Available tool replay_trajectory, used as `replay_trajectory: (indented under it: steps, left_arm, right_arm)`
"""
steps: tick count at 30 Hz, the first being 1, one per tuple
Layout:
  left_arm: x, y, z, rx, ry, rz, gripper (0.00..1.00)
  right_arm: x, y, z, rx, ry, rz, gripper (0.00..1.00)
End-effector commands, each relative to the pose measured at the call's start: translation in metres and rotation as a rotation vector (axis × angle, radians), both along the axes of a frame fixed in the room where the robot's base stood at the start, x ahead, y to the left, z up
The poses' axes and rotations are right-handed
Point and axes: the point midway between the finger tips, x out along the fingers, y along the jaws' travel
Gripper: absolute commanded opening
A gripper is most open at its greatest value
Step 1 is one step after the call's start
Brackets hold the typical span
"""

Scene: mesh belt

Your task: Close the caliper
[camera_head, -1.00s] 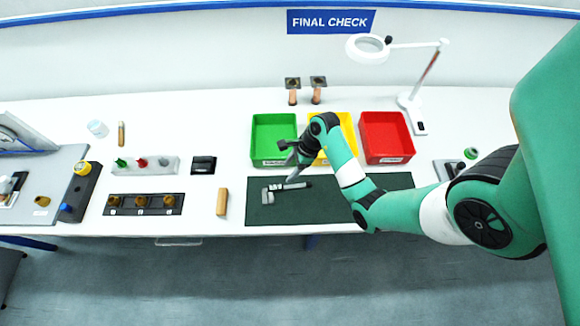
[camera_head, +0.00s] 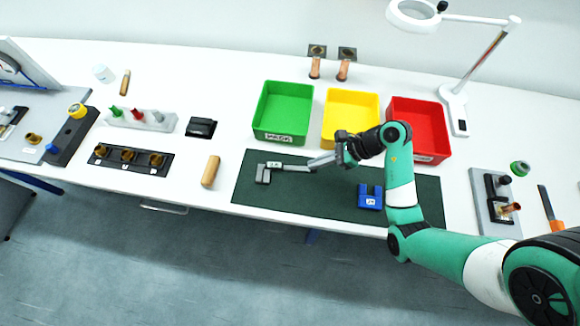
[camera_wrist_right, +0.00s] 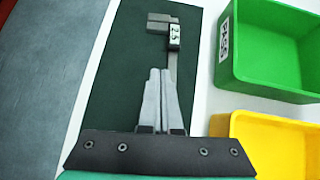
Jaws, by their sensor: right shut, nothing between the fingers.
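The grey caliper (camera_head: 276,166) lies on the dark green mat (camera_head: 300,195), its jaws at the left end and its beam running right. In the right wrist view the caliper's numbered display (camera_wrist_right: 174,37) sits beside the jaws, and its beam (camera_wrist_right: 173,66) runs down toward my fingers. I cannot tell how wide the jaw gap is. My right gripper (camera_head: 314,164) is shut and empty, with its fingertips at the beam's right part. In the wrist view the right gripper (camera_wrist_right: 160,72) hides the lower beam; contact is unclear. My left gripper is out of view.
A blue block (camera_head: 370,196) sits on the mat under my right arm. Green (camera_head: 281,138), yellow (camera_head: 349,93) and red (camera_head: 432,157) bins stand behind the mat. A wooden-coloured handle (camera_head: 211,170) lies left of it. A magnifier lamp (camera_head: 455,97) stands back right.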

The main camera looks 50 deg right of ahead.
Motion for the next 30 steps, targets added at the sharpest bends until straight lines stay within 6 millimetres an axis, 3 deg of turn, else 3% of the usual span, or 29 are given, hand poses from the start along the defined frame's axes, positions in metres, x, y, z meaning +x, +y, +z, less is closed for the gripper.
replay_trajectory:
  steps: [5,17,24,30]
  left_arm:
    - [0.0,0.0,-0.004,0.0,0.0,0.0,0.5]
    - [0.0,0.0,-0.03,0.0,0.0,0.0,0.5]
    - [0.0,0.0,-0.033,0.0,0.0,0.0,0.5]
    - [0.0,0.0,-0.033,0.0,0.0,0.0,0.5]
  right_arm:
    - [0.009,0.007,-0.012,0.001,0.003,0.002,0.0]
    - [0.059,0.039,-0.074,0.001,0.004,0.003,0.0]
    - [0.088,0.056,-0.07,-0.001,0.002,0.0,0.0]
    - [0.092,0.059,-0.07,-0.002,0.003,-0.001,0.0]
